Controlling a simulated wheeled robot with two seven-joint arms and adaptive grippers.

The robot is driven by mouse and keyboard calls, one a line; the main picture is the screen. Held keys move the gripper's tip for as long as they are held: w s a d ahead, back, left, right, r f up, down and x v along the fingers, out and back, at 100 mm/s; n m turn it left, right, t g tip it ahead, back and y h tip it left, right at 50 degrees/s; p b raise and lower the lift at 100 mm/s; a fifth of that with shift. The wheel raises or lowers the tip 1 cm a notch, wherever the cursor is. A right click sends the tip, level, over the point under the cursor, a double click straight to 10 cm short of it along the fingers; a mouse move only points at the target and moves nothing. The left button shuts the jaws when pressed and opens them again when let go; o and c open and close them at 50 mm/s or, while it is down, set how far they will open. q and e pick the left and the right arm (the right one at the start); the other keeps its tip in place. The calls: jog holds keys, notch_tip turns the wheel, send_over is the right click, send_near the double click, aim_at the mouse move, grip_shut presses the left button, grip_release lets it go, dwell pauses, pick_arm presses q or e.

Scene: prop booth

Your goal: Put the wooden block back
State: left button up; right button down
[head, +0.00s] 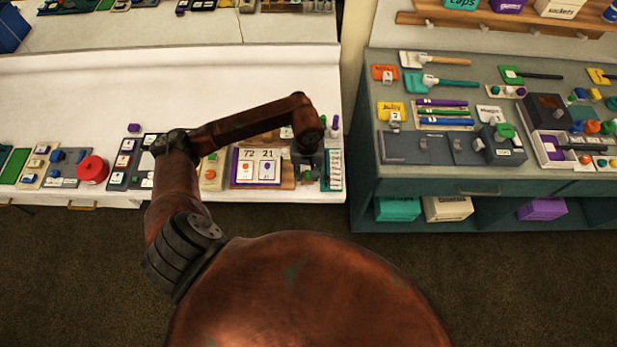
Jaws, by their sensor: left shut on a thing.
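My left gripper (307,151) points down over the right end of the white counter (150,99). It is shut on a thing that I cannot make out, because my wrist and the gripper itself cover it. I cannot pick out the wooden block for certain. A card holder with the numbers 72 and 21 (257,155) stands just left of the gripper, with a wooden board edge (288,172) beside it. A small green item (305,171) shows just below the gripper. My right gripper is not in view.
A red round container (92,169) and several small trays line the counter's front edge. A white numbered strip (336,171) is close right of the gripper. A grey-green cabinet (365,185) with tools and boxes stands right, across a gap.

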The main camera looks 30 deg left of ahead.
aim_at(308, 178)
pick_arm(q)
jog(key=shift+w+f, duration=0.2)
jog(key=shift+f, duration=0.05)
jog(key=f, duration=0.3)
jog(key=shift+w+f, duration=0.1)
jog(key=shift+w, duration=0.1)
jog(key=shift+a+f, duration=0.1)
jog(key=shift+f, duration=0.3)
jog(key=o, duration=0.7)
jog(key=shift+o, duration=0.2)
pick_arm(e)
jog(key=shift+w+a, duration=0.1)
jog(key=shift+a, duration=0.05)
